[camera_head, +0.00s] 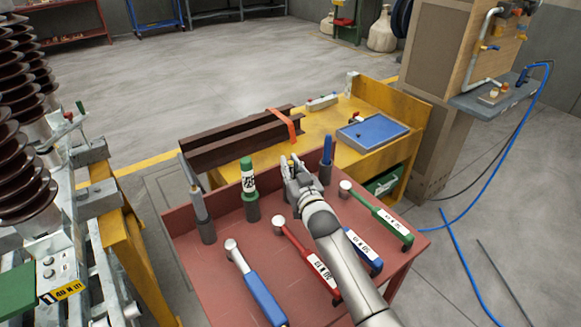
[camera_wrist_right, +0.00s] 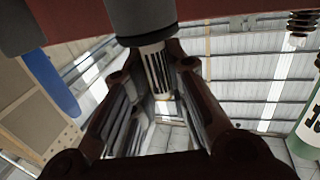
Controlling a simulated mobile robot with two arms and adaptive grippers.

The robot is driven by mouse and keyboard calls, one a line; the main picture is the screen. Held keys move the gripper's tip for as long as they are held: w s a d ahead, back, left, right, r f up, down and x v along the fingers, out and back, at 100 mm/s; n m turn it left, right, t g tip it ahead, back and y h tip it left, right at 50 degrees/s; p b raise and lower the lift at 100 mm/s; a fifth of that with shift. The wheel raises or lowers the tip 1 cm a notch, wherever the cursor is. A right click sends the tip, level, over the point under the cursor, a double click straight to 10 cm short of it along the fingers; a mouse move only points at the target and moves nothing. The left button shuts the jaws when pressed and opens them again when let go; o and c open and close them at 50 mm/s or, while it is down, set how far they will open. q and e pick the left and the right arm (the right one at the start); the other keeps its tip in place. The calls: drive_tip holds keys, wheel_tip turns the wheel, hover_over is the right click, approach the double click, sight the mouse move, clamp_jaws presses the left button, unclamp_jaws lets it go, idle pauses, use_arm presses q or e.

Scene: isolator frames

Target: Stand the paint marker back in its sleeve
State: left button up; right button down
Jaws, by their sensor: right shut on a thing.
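My right gripper (camera_head: 292,168) is over the back part of the red tray table (camera_head: 195,262), shut on a marker with a yellow end (camera_head: 290,161). In the right wrist view the fingers (camera_wrist_right: 155,100) close on its white body with dark stripes (camera_wrist_right: 156,68). A dark grey sleeve (camera_wrist_right: 142,16) lies directly in line with the marker there; the marker's end meets or enters it, and I cannot tell how deep. In the head view my gripper hides that sleeve. My left gripper is not in view.
A green-topped marker (camera_head: 248,178) and a blue item (camera_head: 327,150) stand in neighbouring sleeves on either side. A grey tool (camera_head: 196,200) stands at the left. Blue (camera_head: 262,298), red (camera_head: 315,262) and green (camera_head: 385,217) handled tools lie in front. A yellow bench (camera_head: 345,160) stands behind.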

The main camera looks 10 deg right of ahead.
drive_tip(key=c, duration=1.3)
unclamp_jaws()
drive_tip(key=shift+c, duration=0.2)
drive_tip(key=s+d, duration=0.1)
drive_tip(key=s, duration=0.6)
drive_tip(key=shift+s, duration=0.25)
